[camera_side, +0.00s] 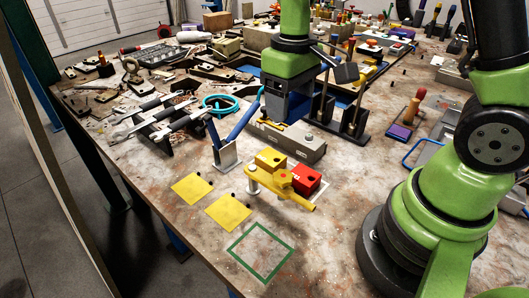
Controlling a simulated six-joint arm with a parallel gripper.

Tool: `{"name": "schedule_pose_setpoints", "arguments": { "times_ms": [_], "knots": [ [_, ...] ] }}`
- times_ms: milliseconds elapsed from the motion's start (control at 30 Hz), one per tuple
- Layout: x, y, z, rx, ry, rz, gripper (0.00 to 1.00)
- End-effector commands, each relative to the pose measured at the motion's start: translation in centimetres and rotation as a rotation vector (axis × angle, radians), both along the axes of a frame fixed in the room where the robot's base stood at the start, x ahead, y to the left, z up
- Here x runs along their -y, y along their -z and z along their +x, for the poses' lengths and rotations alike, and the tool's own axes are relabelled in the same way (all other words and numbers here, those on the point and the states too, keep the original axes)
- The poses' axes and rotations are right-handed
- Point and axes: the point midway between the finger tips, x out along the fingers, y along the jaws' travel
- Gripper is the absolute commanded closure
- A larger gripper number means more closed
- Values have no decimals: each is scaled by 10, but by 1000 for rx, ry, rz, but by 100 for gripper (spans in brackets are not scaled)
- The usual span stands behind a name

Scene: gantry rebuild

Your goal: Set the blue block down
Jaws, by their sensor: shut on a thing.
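My gripper (288,108) hangs below the green wrist at the upper middle, above and behind the yellow and red blocks. It is shut on the blue block. The block is not clearly distinct from the dark jaws at this size, and its gap to the surface cannot be told. A yellow block (270,160) and a red block (306,180) stand close together by a yellow lever-like part (286,184). A green square outline (262,252) is bare near the table's front edge. Two yellow pads (192,188) (228,213) lie empty to its left.
A grey metal block with two blue handles (226,155) stands left of my gripper. A long grey fixture (290,143) and upright black clamps (352,122) are close by. Tools crowd the back of the table. The front around the green outline is clear.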

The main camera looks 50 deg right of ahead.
Motion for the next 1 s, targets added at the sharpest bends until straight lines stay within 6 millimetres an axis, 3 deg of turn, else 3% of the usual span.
{"name": "schedule_pose_setpoints", "arguments": {
  "times_ms": [567, 767, 1000],
  "knots": [
    [-5, -1, 7, 2, -9, 0, 65],
    [-37, -9, 42, 4, -81, -1, 65],
    [-101, -18, 87, 0, -241, -2, 65]
  ]
}}
